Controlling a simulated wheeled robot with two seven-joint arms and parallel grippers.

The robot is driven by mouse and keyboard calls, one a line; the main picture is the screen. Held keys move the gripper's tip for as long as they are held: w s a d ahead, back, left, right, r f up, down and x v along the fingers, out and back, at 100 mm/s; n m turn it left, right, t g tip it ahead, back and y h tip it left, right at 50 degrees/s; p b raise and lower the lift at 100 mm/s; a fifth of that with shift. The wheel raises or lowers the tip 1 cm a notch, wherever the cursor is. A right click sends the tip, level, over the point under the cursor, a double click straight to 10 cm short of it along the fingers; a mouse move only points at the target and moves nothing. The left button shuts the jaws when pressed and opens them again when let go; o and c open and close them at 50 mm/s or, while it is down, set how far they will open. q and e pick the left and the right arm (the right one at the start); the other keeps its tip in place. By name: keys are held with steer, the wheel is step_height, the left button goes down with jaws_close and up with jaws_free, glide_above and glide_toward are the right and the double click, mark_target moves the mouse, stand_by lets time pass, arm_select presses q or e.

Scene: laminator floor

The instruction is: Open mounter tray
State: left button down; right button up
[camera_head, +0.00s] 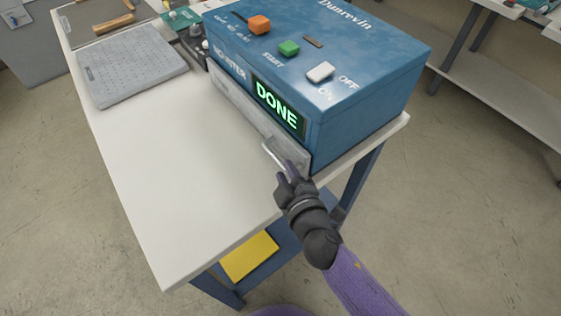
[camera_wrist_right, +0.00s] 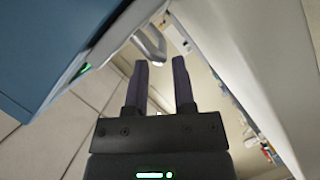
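The mounter (camera_head: 350,50) is a blue box on a white table, with a green "DONE" display. Its tray (camera_head: 240,105) is a grey front panel low on the box and looks closed. A pale bar handle (camera_head: 273,150) sits near the panel's right end; it also shows in the right wrist view (camera_wrist_right: 151,46). My right gripper (camera_head: 286,170) is at the handle, its two dark fingers apart in the right wrist view (camera_wrist_right: 160,62). The handle is around the fingertips; I cannot tell whether they touch. My left gripper is not in view.
A grey perforated plate (camera_head: 130,68) lies on the table at the left. Orange (camera_head: 259,25), green (camera_head: 289,47) and white (camera_head: 320,72) controls are on the mounter's top. The white table (camera_head: 170,170) is clear in front of the tray. A yellow item (camera_head: 249,257) lies on the shelf below.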

mark_target(283, 168)
steer(key=shift+b+x, duration=0.3)
steer(key=shift+x, duration=1.7)
jaws_close()
